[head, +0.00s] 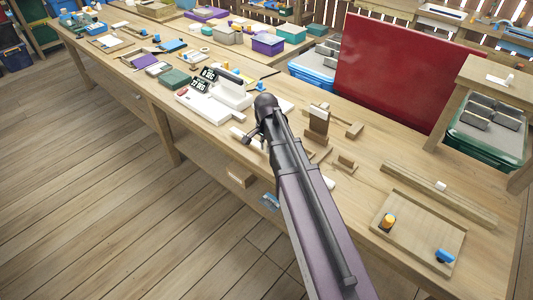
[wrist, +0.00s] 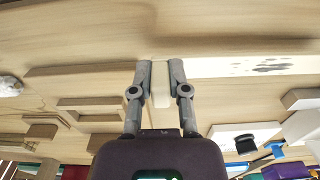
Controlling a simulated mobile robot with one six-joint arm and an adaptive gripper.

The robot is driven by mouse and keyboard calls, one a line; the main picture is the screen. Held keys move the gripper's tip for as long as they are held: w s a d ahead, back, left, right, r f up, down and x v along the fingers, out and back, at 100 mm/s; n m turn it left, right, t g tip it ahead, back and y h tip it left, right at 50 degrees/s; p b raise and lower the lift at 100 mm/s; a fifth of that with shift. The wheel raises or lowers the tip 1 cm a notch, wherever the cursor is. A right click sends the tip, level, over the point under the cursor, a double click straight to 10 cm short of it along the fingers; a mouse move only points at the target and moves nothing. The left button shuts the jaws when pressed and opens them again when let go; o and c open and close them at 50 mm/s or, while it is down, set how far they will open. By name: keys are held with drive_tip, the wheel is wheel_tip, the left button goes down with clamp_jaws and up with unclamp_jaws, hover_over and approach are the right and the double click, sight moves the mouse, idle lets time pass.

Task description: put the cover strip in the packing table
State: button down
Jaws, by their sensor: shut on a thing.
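My gripper (head: 258,138) is low over the near side of the long wooden packing table (head: 400,165). In the wrist view my gripper (wrist: 160,68) has its two fingers closed on a narrow cream piece (wrist: 161,88), which looks like the cover strip. Its far end and underside are hidden, so I cannot tell whether it touches the table. A pale flat band with dark specks (wrist: 245,67) lies just right of the fingers in the wrist view. I cannot tell whether it joins the held piece.
A white device with black labels (head: 210,103) stands left of my gripper, and wooden blocks and an upright post (head: 318,124) stand right. A wooden tray (head: 415,232) holds an orange and a blue piece. A red panel (head: 395,70) rises behind.

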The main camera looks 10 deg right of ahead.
drive_tip(key=shift+f+b, duration=0.75)
drive_tip(key=shift+f, duration=0.35)
drive_tip(key=shift+f, duration=0.1)
drive_tip(key=c, duration=0.6)
unclamp_jaws()
wheel_tip(320, 180, up, 12)
drive_tip(key=p, duration=1.2)
drive_tip(key=shift+s, duration=0.1)
